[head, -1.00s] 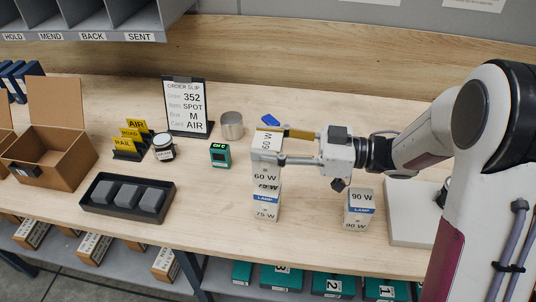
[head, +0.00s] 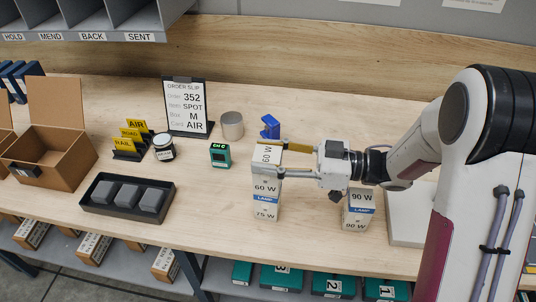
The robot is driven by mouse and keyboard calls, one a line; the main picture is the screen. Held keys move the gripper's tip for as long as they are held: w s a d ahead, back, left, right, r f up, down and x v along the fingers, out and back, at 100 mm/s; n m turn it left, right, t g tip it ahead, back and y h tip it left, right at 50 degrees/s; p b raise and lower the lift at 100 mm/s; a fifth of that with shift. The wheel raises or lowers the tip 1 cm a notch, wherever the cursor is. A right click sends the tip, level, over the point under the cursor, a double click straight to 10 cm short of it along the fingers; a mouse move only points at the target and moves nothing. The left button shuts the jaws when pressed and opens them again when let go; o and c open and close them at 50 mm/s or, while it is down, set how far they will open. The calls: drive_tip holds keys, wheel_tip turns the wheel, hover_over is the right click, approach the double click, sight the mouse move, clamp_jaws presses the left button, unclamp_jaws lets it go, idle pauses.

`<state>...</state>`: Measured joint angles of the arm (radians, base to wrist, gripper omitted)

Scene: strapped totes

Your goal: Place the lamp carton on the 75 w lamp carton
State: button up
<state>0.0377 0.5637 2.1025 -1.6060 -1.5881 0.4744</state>
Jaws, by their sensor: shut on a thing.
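The 60 W lamp carton (head: 266,187), white with a 60 W label on its top and front, is upright in my gripper (head: 279,160). My gripper reaches in from the right and is shut on the carton, one finger on its near side and one on its far side. The 75 W lamp carton (head: 266,213), white with a blue LAMP band, stands on the bench directly below. The 60 W carton hides its top, and the two look in contact or nearly so.
A 90 W lamp carton (head: 358,213) stands to the right, under my wrist. A blue object (head: 270,127), a metal cup (head: 232,125) and a green device (head: 220,155) are behind and left. A black tray (head: 107,207) with grey blocks lies left. Bench between tray and cartons is clear.

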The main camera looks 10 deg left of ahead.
drive_tip(key=shift+f, duration=0.2)
drive_tip(key=o, duration=1.1)
drive_tip(key=shift+o, duration=0.2)
drive_tip(key=shift+r, duration=0.2)
drive_tip(key=shift+d, duration=1.3)
wheel_tip(320, 180, up, 7)
drive_tip(key=shift+d, duration=0.2)
